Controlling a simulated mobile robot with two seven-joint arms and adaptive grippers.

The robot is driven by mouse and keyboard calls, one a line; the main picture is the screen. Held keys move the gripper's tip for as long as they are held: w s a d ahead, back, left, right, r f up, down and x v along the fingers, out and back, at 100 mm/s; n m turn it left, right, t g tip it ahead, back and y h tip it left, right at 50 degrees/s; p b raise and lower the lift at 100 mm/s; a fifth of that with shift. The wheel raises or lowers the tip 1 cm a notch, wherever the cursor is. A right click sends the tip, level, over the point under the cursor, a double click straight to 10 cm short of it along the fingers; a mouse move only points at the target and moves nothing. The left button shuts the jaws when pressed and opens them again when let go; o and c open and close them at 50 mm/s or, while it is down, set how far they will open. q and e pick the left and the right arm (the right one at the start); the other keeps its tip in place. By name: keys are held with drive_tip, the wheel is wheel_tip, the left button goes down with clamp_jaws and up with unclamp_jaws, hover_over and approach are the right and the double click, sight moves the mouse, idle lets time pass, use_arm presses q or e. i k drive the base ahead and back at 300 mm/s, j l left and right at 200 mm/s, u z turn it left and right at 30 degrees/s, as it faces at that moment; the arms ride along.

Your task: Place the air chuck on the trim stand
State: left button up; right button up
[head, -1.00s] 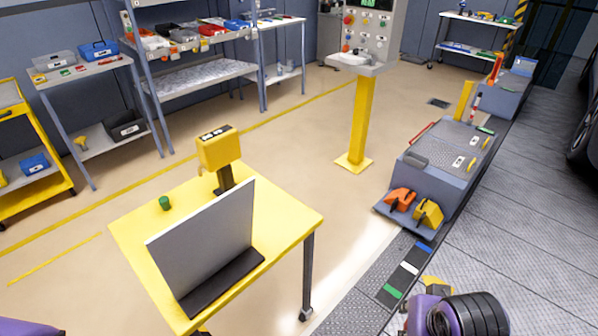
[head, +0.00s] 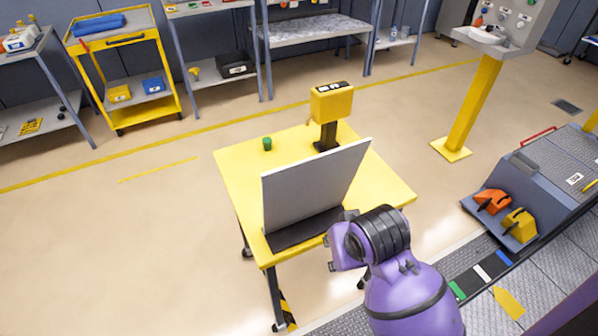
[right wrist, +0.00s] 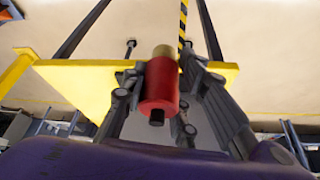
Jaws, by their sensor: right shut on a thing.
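The trim stand appears to be the yellow table (head: 235,190) in the middle of the head view. It carries an upright grey panel (head: 310,190) on a dark base, a yellow box on a post (head: 331,103) and a small green cylinder (head: 267,144). My right gripper (head: 340,240) is at the table's near right edge; its fingertips are hard to make out there. In the right wrist view it (right wrist: 158,82) is shut on a red cylinder with a brass-coloured end (right wrist: 160,92), apparently the air chuck. The yellow tabletop (right wrist: 85,75) shows behind it. My left gripper is out of view.
A yellow trolley (head: 112,48) and grey shelves (head: 315,32) stand along the back. A console on a yellow post (head: 472,108) is at right. A grey platform with orange and yellow chocks (head: 492,201) lies at lower right. Floor left of the table is clear.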

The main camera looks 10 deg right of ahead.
sight(241, 163)
drive_tip(key=i+j+u, duration=0.2)
drive_tip(key=j+u, duration=0.15)
drive_tip(key=j, duration=0.25)
drive_tip(key=i+j+u, duration=0.45)
drive_tip(key=i+j, duration=0.15)
drive_tip(key=i+j+u, duration=0.25)
drive_tip(key=i+z, duration=0.35)
drive_tip(key=i+j+z, duration=0.15)
drive_tip(key=i+z, duration=0.2)
drive_tip(key=i+j+z, duration=0.2)
drive_tip(key=i+z, duration=0.35)
drive_tip(key=z, duration=0.25)
drive_tip(key=i+j+z, duration=0.1)
drive_tip(key=z, duration=0.35)
drive_tip(key=i+j+z, duration=0.2)
drive_tip(key=z, duration=0.25)
drive_tip(key=i+z, duration=0.15)
drive_tip(key=z, duration=0.3)
drive_tip(key=i+j+z, duration=0.15)
drive_tip(key=z, duration=0.3)
drive_tip(key=i+j+z, duration=0.1)
drive_tip(key=z, duration=0.35)
drive_tip(key=i+j+z, duration=0.2)
drive_tip(key=j+z, duration=0.25)
